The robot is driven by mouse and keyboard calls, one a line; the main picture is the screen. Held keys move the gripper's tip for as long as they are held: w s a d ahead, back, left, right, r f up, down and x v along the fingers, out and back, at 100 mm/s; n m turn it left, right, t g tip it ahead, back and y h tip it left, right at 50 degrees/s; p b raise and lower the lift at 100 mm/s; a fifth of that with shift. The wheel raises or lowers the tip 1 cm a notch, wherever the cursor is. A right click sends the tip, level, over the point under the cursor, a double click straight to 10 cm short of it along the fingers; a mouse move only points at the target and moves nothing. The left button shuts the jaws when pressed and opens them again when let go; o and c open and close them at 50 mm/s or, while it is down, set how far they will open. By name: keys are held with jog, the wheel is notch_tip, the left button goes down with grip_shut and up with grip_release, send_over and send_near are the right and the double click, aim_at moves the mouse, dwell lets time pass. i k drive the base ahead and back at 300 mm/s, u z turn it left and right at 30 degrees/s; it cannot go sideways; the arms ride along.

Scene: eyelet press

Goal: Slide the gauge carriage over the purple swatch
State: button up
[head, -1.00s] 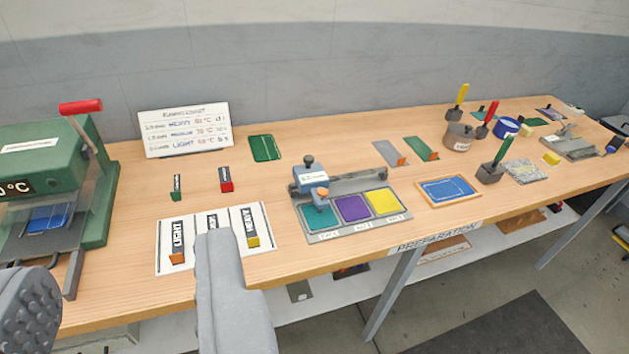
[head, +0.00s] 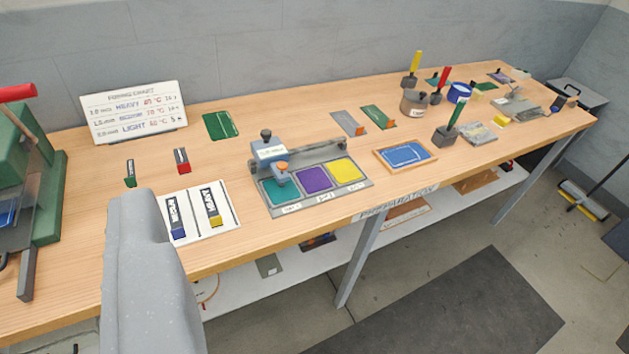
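The gauge carriage (head: 268,151) is a blue-grey block with a dark knob on top and an orange knob in front. It sits on a rail at the left end of the grey gauge base (head: 357,188), with its front part over the teal swatch (head: 280,193). The purple swatch (head: 313,180) is in the middle, uncovered, just right of the carriage. The yellow swatch (head: 345,169) is at the right end. My gripper (head: 150,260) shows one grey finger at lower left, apart from the carriage. Its other finger is out of view; nothing shows held beside the visible finger.
A white card board (head: 225,225) with labelled blocks lies between my finger and the gauge. A green press (head: 40,190) stands at far left, a chart (head: 132,112) behind.

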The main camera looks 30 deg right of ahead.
aim_at(266, 151)
jog(key=z, duration=0.25)
jog(key=i, duration=1.1)
jog(key=u, duration=0.2)
